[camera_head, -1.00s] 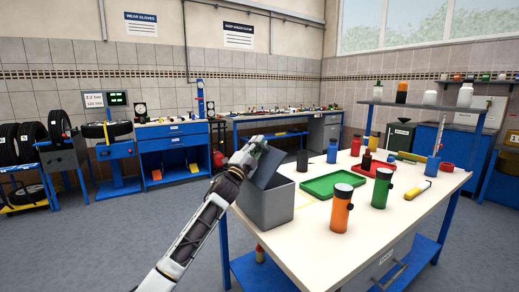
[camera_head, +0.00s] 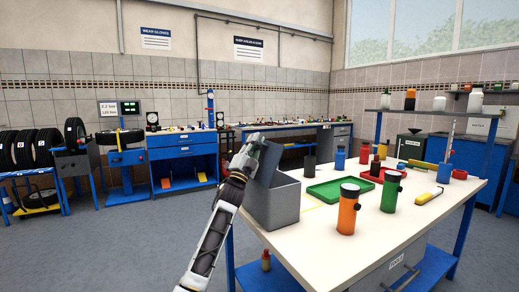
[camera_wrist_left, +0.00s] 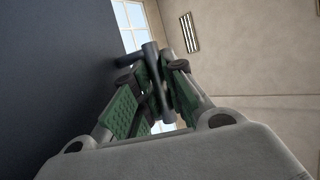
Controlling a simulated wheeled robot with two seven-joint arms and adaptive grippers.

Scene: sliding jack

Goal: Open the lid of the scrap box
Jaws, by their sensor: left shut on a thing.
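The scrap box (camera_head: 278,208) is a grey open-topped bin at the near left corner of the white workbench. Its lid (camera_head: 267,164) is raised and stands steeply tilted on the box's left side, with the opening partly showing. My left gripper (camera_head: 255,142) is at the lid's upper edge. In the left wrist view the lid is a dark flat panel (camera_wrist_left: 45,75) on the left. There the gripper's green-padded fingers (camera_wrist_left: 155,88) are shut on the lid's dark bar handle (camera_wrist_left: 152,70). My right gripper is not in view.
On the workbench (camera_head: 310,237), a green tray (camera_head: 338,191), an orange bottle (camera_head: 348,212) and a green bottle (camera_head: 391,194) stand right of the box. Floor left of the bench is clear.

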